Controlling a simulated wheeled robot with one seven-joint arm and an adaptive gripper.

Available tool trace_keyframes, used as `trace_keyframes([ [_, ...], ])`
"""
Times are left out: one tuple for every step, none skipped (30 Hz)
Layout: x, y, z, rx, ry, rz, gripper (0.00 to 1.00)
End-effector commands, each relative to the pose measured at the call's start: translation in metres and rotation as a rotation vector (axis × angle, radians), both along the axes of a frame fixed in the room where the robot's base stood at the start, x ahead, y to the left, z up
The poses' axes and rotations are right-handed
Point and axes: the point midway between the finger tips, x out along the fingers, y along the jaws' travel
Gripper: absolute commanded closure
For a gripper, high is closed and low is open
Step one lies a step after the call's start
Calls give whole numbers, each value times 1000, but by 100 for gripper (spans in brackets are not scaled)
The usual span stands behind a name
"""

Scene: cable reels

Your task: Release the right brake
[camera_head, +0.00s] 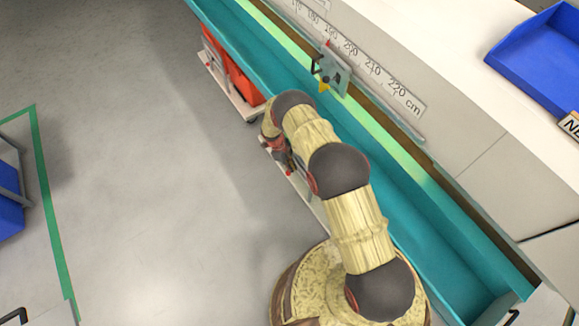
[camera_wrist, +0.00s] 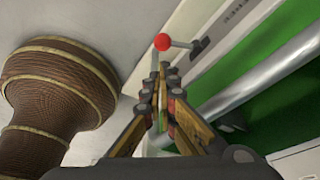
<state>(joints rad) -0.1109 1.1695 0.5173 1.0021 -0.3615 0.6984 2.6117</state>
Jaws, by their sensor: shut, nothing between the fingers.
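A brake lever with a red ball knob (camera_wrist: 162,42) shows in the wrist view, at the top centre. Its thin grey rod joins a dark mount on a pale rail. My gripper (camera_wrist: 160,88) is shut and empty, with its fingers pointing towards the lever. The knob appears just beyond the fingertips; I cannot tell whether they touch the lever. In the head view my gripper (camera_head: 284,160) is low beside the teal bench, mostly hidden by my arm. Only one such lever shows clearly in the wrist view.
A metal bar (camera_wrist: 262,72) and a green surface (camera_wrist: 285,50) lie right of my fingers. In the head view, a trolley with red crates (camera_head: 243,82) stands by the teal bench (camera_head: 400,215). A blue tray (camera_head: 540,55) is at upper right.

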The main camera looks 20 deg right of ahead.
Motion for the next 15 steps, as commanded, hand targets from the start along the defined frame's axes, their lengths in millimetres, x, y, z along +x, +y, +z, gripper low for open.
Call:
trace_keyframes([
  [-2,-3,-12,0,1,0,100],
  [-3,-4,-17,0,1,0,100],
  [-5,-6,-24,0,2,1,100],
  [-5,-7,-28,-1,1,1,100],
  [-6,-8,-32,-1,1,1,100],
  [-7,-10,-37,-1,1,1,100],
  [-8,-11,-41,-1,1,1,100],
  [-8,-11,-44,-1,1,0,100],
  [-9,-12,-47,0,0,0,100],
  [-9,-13,-49,0,0,0,100],
  [-9,-13,-51,0,-1,0,100],
  [-9,-14,-53,0,-1,0,100],
  [-10,-14,-54,0,-1,0,100],
  [-10,-14,-55,0,-1,0,100],
  [-10,-15,-55,0,-1,0,100],
])
